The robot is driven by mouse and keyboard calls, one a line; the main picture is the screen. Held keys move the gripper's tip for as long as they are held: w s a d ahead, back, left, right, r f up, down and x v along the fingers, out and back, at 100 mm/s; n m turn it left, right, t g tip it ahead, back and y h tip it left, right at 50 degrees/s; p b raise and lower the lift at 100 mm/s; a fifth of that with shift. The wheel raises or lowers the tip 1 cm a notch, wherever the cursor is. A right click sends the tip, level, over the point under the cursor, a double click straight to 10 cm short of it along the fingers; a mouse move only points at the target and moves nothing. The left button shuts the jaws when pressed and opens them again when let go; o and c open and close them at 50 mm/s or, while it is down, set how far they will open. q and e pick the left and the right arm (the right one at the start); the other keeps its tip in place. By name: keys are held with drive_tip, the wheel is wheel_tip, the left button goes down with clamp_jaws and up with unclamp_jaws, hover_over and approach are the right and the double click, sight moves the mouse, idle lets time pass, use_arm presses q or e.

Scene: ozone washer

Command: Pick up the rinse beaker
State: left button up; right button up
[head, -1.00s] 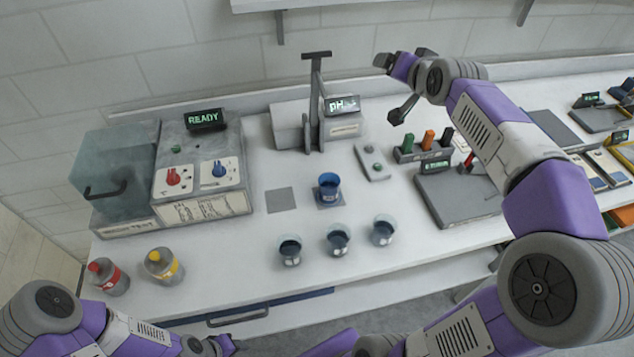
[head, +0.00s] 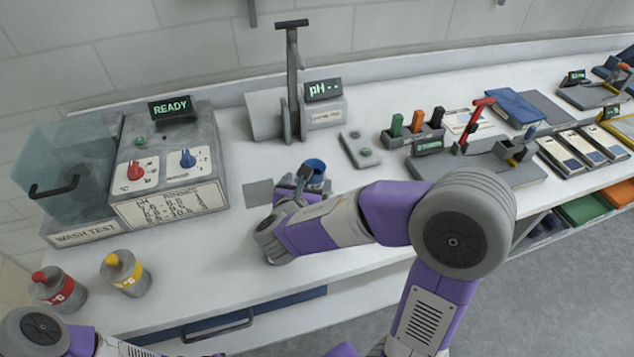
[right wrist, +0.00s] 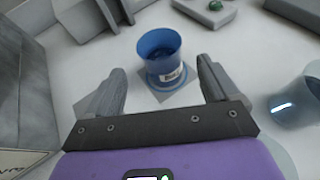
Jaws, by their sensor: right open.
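The blue beaker (head: 316,171) stands upright on a small grey square on the bench, partly hidden by my right gripper in the head view. In the right wrist view the blue beaker (right wrist: 160,58) has a white label, too small to read. My right gripper (head: 303,178) is low over the bench just in front of it. Its open fingers (right wrist: 162,80) point at the beaker, one to each side, and nothing is held. The beaker appears a little beyond the fingertips. My left arm shows at the lower left, but its gripper is not in view.
A clear beaker with dark liquid (right wrist: 296,100) stands close on the right in the wrist view. The washer (head: 165,170) is at the left, the pH stand (head: 293,90) behind. Red-capped (head: 58,290) and yellow-capped bottles (head: 125,272) stand at the front left.

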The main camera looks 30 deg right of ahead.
sight(314, 177)
drive_tip(key=b+x, duration=0.2)
drive_tip(key=x, duration=0.5)
drive_tip(key=shift+s+r, duration=0.1)
drive_tip(key=c, duration=1.3)
